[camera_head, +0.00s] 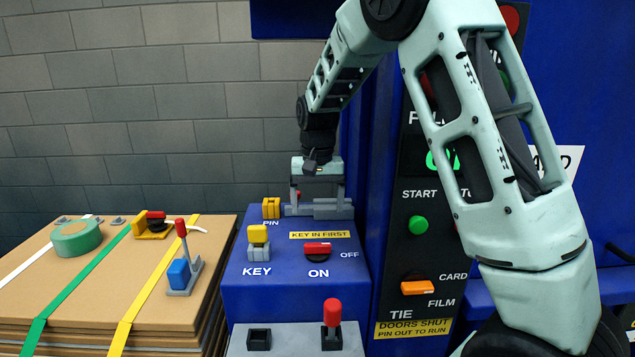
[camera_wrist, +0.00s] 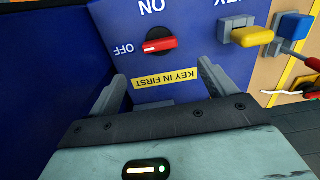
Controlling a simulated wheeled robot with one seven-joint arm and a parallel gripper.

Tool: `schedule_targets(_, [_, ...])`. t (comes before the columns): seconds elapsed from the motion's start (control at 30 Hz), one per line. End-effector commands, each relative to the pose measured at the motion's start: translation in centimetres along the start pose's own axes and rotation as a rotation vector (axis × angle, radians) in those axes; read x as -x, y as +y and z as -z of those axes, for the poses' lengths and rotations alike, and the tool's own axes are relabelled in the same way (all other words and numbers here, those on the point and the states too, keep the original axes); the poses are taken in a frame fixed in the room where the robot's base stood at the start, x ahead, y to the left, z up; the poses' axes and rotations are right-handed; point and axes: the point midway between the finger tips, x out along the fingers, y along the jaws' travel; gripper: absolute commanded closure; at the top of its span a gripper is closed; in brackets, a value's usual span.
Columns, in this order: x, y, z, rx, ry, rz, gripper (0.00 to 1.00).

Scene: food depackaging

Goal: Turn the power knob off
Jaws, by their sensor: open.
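The red power knob (camera_head: 317,248) sits on the sloped top of a blue control box (camera_head: 245,298), with ON printed below it and OFF to its right. Its red bar lies crosswise, with one end towards OFF. In the wrist view the knob (camera_wrist: 160,45) shows upside down, with a small pale mark at the end on the OFF side. My gripper (camera_head: 318,197) is behind the knob, open and empty. In the wrist view my gripper's fingers (camera_wrist: 161,75) stand apart on either side of the yellow KEY IN FIRST label, short of the knob and not touching it.
A yellow key (camera_head: 258,235) stands left of the knob and a yellow pin part (camera_head: 271,208) behind it. A red-topped lever (camera_head: 332,312) stands in front. Strapped cardboard (camera_head: 95,275) is at left, a black button panel (camera_head: 415,260) at right.

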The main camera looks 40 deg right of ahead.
Motion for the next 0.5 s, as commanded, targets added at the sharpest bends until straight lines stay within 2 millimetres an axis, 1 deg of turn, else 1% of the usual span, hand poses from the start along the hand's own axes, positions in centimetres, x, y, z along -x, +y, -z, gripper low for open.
schedule_targets(0.03, [1.1, 0.0, 0.1, 0.001, 0.006, 0.003, 0.16])
schedule_targets(0.1, [2.5, -0.1, 0.1, 0.000, 0.004, 0.003, 0.16])
schedule_targets(0.2, [4.3, 0.0, 0.1, -0.001, 0.004, 0.002, 0.16])
schedule_targets(0.33, [6.0, 0.0, 0.1, 0.000, 0.003, 0.001, 0.16])
schedule_targets(0.5, [6.9, 0.0, 0.0, 0.000, 0.001, 0.000, 0.16])
